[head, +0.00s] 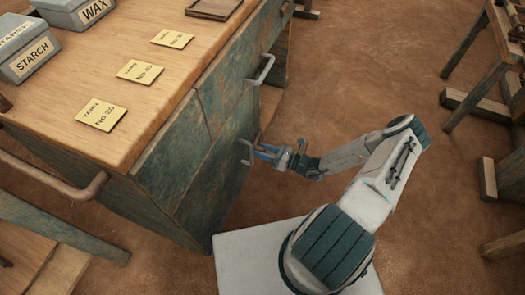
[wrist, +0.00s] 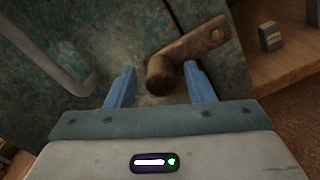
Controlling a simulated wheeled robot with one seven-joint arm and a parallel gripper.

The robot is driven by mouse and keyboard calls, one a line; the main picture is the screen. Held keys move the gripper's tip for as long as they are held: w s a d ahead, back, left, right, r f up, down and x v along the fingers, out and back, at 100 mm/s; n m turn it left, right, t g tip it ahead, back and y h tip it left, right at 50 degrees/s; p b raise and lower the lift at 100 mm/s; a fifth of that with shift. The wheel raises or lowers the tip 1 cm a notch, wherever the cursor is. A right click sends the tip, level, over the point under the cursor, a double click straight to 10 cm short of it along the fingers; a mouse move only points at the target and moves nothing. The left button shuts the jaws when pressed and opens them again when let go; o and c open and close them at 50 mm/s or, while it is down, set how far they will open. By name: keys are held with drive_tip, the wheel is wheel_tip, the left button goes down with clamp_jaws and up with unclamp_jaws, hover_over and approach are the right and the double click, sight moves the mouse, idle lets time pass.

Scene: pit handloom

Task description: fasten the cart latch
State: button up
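The cart latch is a brown, worn bar (wrist: 200,42) with a round knob (wrist: 159,76) at its lower left end. It slants up to the right to a pivot end near the edge of the cart's green-blue panel. A dark seam runs down to the bar from above. In the head view I cannot make out the latch. My gripper (wrist: 161,82) is open, with its blue fingers on either side of the knob and visible gaps to it. In the head view my gripper (head: 266,153) is at the cart's (head: 180,165) front face, close to a grey handle (head: 246,152).
A bent metal handle (wrist: 72,68) stands out left of my fingers. Another handle (head: 263,69) is farther along the cart. Yarn cards (head: 101,114) and a starch box (head: 30,58) lie on the cart top. The floor (head: 360,50) behind my arm is open; wooden frames (head: 465,70) stand right.

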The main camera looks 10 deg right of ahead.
drive_tip(key=p+v, duration=0.2)
drive_tip(key=v, duration=1.1)
drive_tip(key=shift+s+d, duration=0.25)
drive_tip(key=shift+d, duration=0.05)
drive_tip(key=a+r+n+g+h+p, duration=0.15)
drive_tip(key=r+n+g+p, duration=0.35)
drive_tip(key=r, duration=0.8)
drive_tip(key=s+a+r+n+g+h+p, duration=0.1)
drive_tip(key=r+n+g+h+p, duration=0.35)
drive_tip(key=r, duration=0.85)
drive_tip(key=a+r+n+g+h+p, duration=0.1)
drive_tip(key=a+r+n+g+p, duration=0.15)
drive_tip(key=r+n+p, duration=0.85)
drive_tip(key=s+a+r+n+t+h+p, duration=0.1)
drive_tip(key=s+r+n+h+p, duration=0.1)
drive_tip(key=r, duration=0.9)
drive_tip(key=s+a+r+n+t+h+p, duration=0.2)
drive_tip(key=s+r+n+h+p, duration=0.1)
drive_tip(key=r, duration=0.9)
drive_tip(key=s+a+r+n+t+h+p, duration=0.1)
drive_tip(key=s+r+n+h+p, duration=0.2)
drive_tip(key=r, duration=0.9)
drive_tip(key=shift+s+a+n+t, duration=0.35)
drive_tip(key=shift+s+n, duration=0.5)
drive_tip(key=shift+s, duration=1)
